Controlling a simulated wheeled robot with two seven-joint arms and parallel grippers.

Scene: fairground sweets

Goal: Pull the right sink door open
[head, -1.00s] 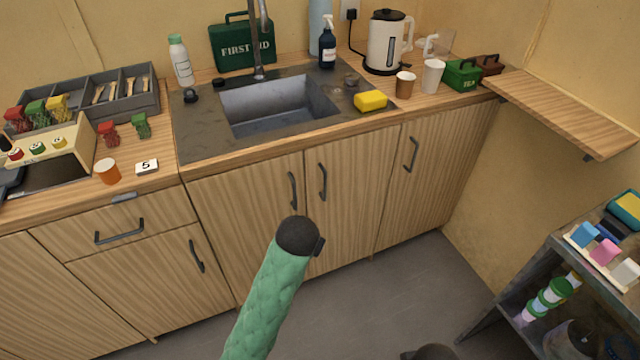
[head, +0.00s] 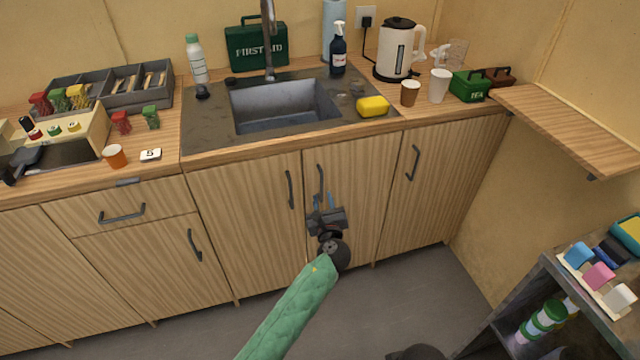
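The right sink door (head: 355,165) is a striped wooden panel below the sink and looks shut. Its dark upright handle (head: 320,178) is near the door's left edge. My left gripper (head: 324,201) is in front of this door, at the handle's lower end.
The left sink door (head: 245,215), with its own handle (head: 290,189), is beside it. Another door handle (head: 413,163) is to the right. The counter edge overhangs the doors. A grey shelf unit (head: 535,300) stands at lower right. The floor (head: 420,300) before the doors is clear.

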